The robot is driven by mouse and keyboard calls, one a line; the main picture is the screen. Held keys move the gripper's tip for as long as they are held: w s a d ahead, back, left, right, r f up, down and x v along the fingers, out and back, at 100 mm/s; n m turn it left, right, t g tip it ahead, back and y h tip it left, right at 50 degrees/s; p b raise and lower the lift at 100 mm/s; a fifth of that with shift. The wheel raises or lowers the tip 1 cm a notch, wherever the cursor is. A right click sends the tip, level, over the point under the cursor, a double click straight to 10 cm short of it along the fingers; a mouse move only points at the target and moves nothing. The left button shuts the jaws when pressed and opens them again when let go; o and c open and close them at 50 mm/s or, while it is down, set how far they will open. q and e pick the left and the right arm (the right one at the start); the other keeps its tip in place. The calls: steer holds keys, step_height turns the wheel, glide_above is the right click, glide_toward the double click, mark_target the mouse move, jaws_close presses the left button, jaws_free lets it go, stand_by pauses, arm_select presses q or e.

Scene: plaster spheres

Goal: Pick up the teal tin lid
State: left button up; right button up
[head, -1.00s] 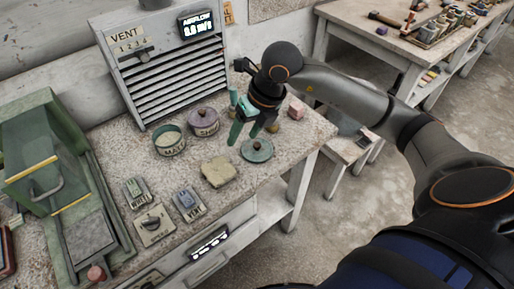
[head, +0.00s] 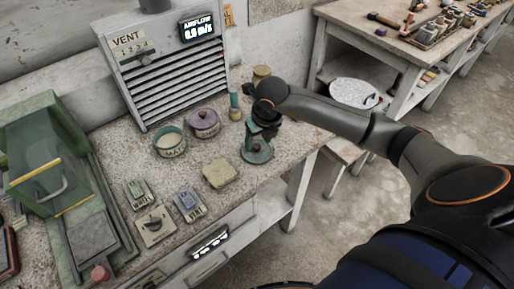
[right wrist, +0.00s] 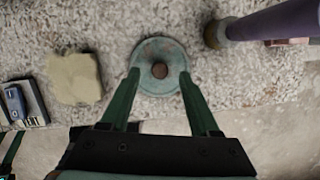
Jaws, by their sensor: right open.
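The teal tin lid (head: 257,155) lies flat on the speckled worktop, right of the tan sponge-like block. It is round with a brown knob in its middle. In the right wrist view the lid (right wrist: 160,52) sits between the fingertips at the top of the gap. My right gripper (head: 257,139) is over the lid, pointing down, and hides part of it in the head view. In the right wrist view my right gripper (right wrist: 159,76) is open, its green fingers at either side of the lid's lower part. I cannot tell whether they touch it. My left gripper is not in view.
A teal-rimmed tin (head: 169,144) and a purple lidded pot (head: 203,123) stand left of the lid. The tan block (head: 220,173) is nearer. The vent cabinet (head: 165,75) is behind.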

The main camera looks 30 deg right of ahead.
steer(key=shift+x, duration=1.1)
jaws_close()
